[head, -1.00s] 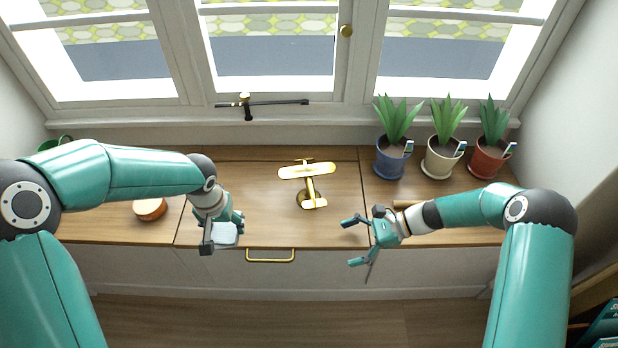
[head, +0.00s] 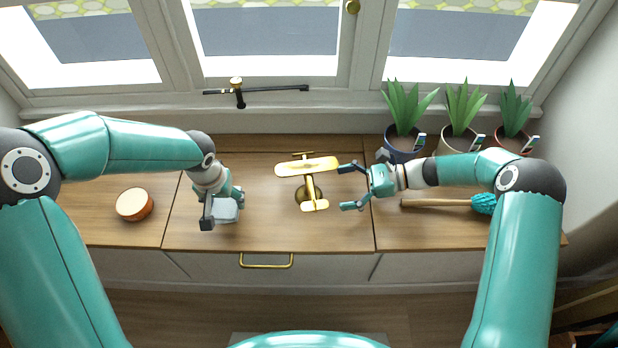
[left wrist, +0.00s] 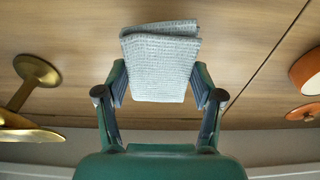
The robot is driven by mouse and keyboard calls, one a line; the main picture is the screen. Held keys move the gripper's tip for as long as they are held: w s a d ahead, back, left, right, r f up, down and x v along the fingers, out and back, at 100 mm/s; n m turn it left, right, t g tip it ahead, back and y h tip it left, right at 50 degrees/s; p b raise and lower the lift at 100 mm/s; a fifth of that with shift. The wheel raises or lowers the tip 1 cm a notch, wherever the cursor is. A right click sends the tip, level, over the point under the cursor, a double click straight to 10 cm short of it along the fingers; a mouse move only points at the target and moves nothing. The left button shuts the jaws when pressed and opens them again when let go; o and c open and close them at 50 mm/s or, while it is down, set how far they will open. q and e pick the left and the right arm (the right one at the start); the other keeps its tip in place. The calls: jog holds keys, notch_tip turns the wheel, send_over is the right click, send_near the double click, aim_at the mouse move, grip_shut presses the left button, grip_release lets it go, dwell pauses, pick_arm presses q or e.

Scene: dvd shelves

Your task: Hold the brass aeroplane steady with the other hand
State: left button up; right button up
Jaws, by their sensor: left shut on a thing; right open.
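The brass aeroplane (head: 312,187) stands on its round base on the wooden top, near the middle of the head view. Part of it shows at the left edge of the left wrist view (left wrist: 30,95). My right gripper (head: 345,187) is open, just right of the aeroplane, its fingers pointing at it and apparently not closed on any part. My left gripper (head: 223,212) is shut on a folded pale grey cloth (left wrist: 160,62), left of the aeroplane. The cloth also shows in the head view (head: 226,211).
A round orange-brown pot or tin (head: 135,204) sits at the left. Three potted plants (head: 404,140) stand at the back right.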

aim_at(314, 192)
jog(key=shift+b+x, duration=0.65)
jog(key=shift+x, duration=3.15)
jog(key=shift+c, duration=0.3)
jog(key=shift+d, duration=0.1)
grip_shut()
jog(key=c, duration=1)
grip_release()
jog(key=v, duration=1.2)
jog(key=shift+f, duration=0.1)
